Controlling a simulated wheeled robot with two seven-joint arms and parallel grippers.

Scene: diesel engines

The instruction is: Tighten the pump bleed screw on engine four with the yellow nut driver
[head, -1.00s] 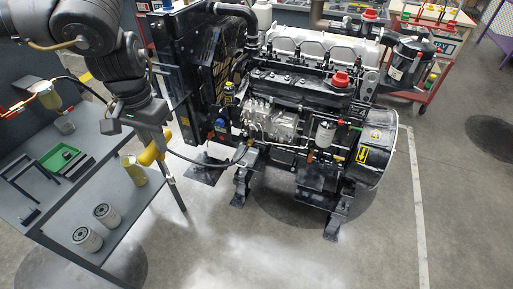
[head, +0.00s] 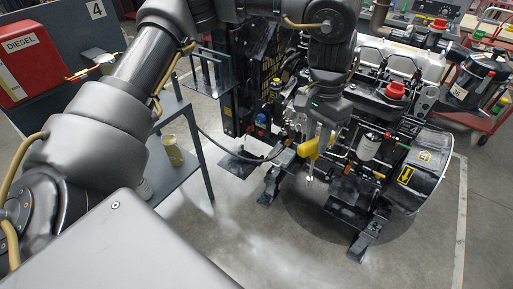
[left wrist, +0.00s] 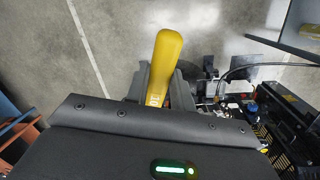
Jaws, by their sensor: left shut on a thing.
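My left gripper (head: 318,140) is shut on the yellow nut driver (head: 309,150), whose thin metal shaft hangs down in the head view. The driver's yellow handle also shows in the left wrist view (left wrist: 164,62). The gripper is in front of the engine (head: 375,110), by its pump side, and hides part of the pump. I cannot make out the bleed screw, nor whether the driver touches the engine. A sign reading 4 (head: 96,9) stands on the panel at upper left. My right gripper is not in view.
A grey bench (head: 185,165) with a yellow cup (head: 173,150) stands left of the engine. A red DIESEL box (head: 27,60) is at far left. A red cart (head: 485,120) is at the right. The floor in front of the engine is clear.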

